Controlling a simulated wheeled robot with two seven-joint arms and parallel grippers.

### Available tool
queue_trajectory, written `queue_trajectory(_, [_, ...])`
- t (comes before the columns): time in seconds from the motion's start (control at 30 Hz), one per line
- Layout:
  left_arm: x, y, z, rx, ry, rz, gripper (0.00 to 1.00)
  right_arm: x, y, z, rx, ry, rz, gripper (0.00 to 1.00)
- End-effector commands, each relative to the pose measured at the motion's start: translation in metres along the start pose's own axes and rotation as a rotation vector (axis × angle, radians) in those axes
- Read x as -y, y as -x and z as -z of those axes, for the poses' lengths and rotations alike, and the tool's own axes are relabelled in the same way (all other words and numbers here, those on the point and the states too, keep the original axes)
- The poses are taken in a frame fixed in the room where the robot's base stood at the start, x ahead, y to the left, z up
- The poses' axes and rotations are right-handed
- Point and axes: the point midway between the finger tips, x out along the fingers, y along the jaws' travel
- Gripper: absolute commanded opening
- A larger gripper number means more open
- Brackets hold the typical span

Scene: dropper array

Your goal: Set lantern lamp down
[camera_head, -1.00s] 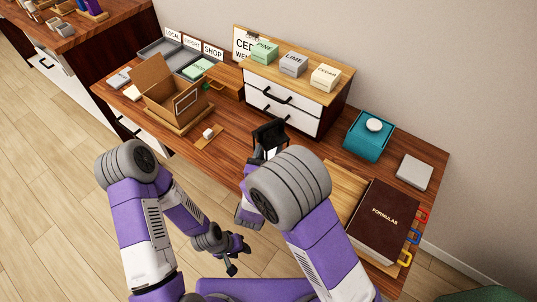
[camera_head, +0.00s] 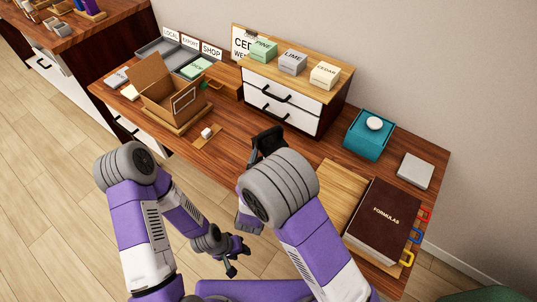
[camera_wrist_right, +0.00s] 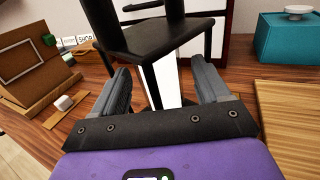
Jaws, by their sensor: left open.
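The lantern lamp (camera_head: 267,140) is a dark frame above the desk's front edge, leaning in the head view. Its flat black plate (camera_wrist_right: 155,40) and dark posts fill the upper middle of the right wrist view, with a white part below. The contact itself is partly hidden, and in the head view my arm covers this hand. My left gripper (camera_head: 239,259) is open and empty, low in front of the desk.
An open cardboard box (camera_head: 170,95) and a small white block (camera_head: 207,132) are left of the lamp. A drawer unit (camera_head: 285,108) stands behind it. A teal box (camera_head: 369,136), a wooden board (camera_head: 340,190) and a brown book (camera_head: 383,215) are to the right.

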Motion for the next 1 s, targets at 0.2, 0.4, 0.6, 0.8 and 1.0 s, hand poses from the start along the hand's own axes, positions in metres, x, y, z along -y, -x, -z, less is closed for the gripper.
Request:
queue_trajectory(0.2, [-0.001,0.003,0.000,0.000,0.000,0.000,0.43,0.000,0.000,-0.004,0.000,0.000,0.000,0.75])
queue_trajectory(0.4, [-0.003,0.008,0.000,0.000,0.000,0.000,0.43,-0.001,0.030,-0.004,-0.002,0.002,-0.005,0.75])
queue_trajectory(0.6, [-0.005,0.013,-0.001,0.000,0.000,0.000,0.43,-0.001,0.075,-0.004,0.000,0.003,-0.005,0.75])
queue_trajectory(0.8, [-0.006,0.016,-0.001,0.000,0.000,0.000,0.43,-0.001,0.108,-0.003,-0.001,0.002,-0.004,0.75])
queue_trajectory(1.0, [-0.006,0.017,-0.001,0.000,0.000,0.000,0.43,0.000,0.120,-0.003,0.000,0.000,0.000,0.75])
